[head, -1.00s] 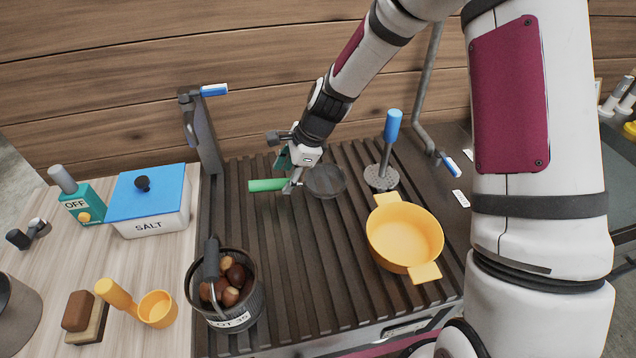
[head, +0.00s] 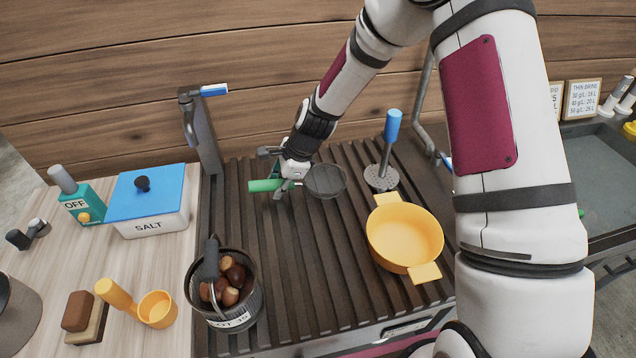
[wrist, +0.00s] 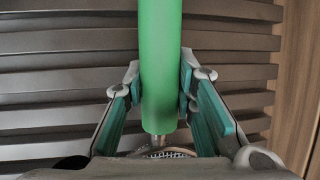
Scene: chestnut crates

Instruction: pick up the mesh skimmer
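The mesh skimmer has a green handle (head: 262,185) and a round dark mesh head (head: 325,181). It lies on the dark ribbed surface toward the back, handle to the left and head to the right. My gripper (head: 285,186) is down at the handle, near the end toward the head. In the wrist view the green handle (wrist: 160,60) runs between the two fingers (wrist: 160,85), which press against it from both sides. The skimmer's head is mostly hidden there behind the gripper body. No clear gap shows under the skimmer.
A blue-handled masher (head: 392,130) stands right of the skimmer head. A yellow pot (head: 405,236) is in front of it. A bucket of chestnuts (head: 228,312) stands front left, and a salt box (head: 150,210) farther left. The ribbed surface's middle front is clear.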

